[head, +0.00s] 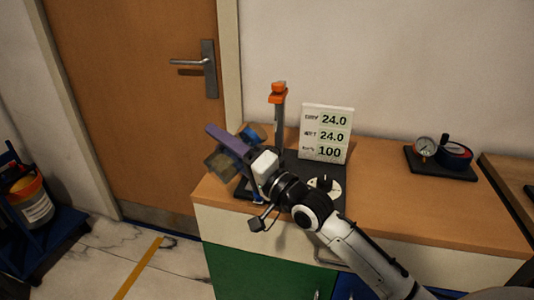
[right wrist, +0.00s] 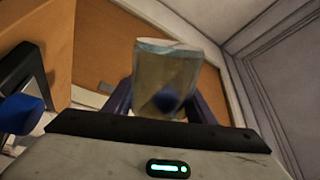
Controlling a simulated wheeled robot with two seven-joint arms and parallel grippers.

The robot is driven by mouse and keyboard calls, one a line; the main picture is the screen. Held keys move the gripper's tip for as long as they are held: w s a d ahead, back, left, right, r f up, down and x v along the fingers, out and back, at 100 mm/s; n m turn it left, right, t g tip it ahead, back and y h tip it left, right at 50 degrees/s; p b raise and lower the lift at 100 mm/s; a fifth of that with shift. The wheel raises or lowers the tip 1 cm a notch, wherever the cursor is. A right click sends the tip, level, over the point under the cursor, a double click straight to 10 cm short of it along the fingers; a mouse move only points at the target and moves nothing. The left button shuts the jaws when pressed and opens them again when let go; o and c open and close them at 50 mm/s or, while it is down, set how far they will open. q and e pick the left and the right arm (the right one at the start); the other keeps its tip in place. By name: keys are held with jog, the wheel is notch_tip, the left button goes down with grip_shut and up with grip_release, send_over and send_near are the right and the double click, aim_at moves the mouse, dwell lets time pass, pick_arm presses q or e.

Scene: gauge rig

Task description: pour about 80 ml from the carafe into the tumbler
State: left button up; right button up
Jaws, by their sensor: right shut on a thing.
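My right gripper (head: 228,153), with purple fingers, reaches over the left end of the counter. It is shut on a clear, see-through vessel with a brownish tint, which I take to be the carafe (head: 217,163). In the head view the carafe looks tilted and lies beyond the counter's left edge in the picture. In the right wrist view the carafe (right wrist: 163,75) sits between the fingers, its rim at the top; a dark blue patch shows through it. I cannot make out a liquid level. I cannot pick out a separate tumbler. My left gripper is not in view.
A black stand with an orange-topped post (head: 279,110) is behind my gripper. A white board (head: 326,133) reads 24.0, 24.0 and 100. A gauge on a black base (head: 440,163) sits further right. The counter (head: 385,205) is clear between; a door (head: 140,100) is left.

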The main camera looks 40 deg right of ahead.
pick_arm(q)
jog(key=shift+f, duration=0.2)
pick_arm(e)
jog(key=shift+m, duration=0.3)
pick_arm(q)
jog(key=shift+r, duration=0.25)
pick_arm(e)
jog(key=shift+d+m, duration=0.2)
jog(key=shift+m, duration=0.3)
jog(key=shift+f+m+h, duration=0.1)
jog(key=shift+m+h, duration=0.2)
pick_arm(q)
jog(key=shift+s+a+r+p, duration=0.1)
jog(key=shift+p, duration=0.3)
pick_arm(e)
jog(key=shift+d+m, duration=0.1)
jog(key=shift+m, duration=0.2)
dwell(0.4)
pick_arm(q)
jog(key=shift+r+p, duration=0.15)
jog(key=shift+p, duration=0.15)
pick_arm(e)
jog(key=shift+w+m, duration=0.1)
jog(key=shift+m, duration=0.2)
